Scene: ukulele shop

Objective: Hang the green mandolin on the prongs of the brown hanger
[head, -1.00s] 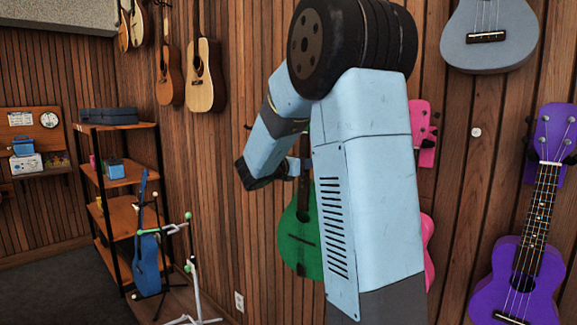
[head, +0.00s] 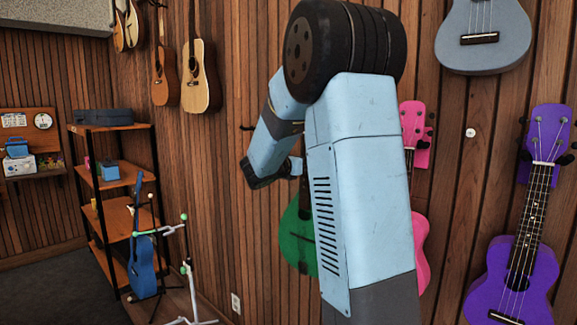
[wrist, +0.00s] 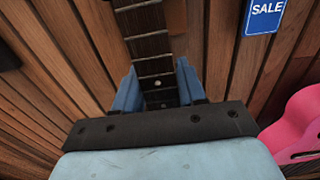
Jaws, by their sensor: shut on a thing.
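The green mandolin (head: 297,243) hangs upright in front of the wooden wall in the head view, its right side hidden behind my arm. My gripper (head: 298,167) is at its neck, partly covered by my arm. In the wrist view my gripper (wrist: 158,90) is shut on the dark fretted neck (wrist: 151,52), with a blue finger on each side. The mandolin's head is out of the wrist view. A small dark peg (head: 247,128) shows on the wall left of my forearm; I cannot tell whether it is the brown hanger.
A pink ukulele (head: 421,243) hangs just right of my arm, with a purple one (head: 513,275) and a grey one (head: 487,38) farther right. A shelf rack (head: 112,205) and a white stand (head: 186,270) with green tips are at left. A blue SALE sign (wrist: 265,14) is on the wall.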

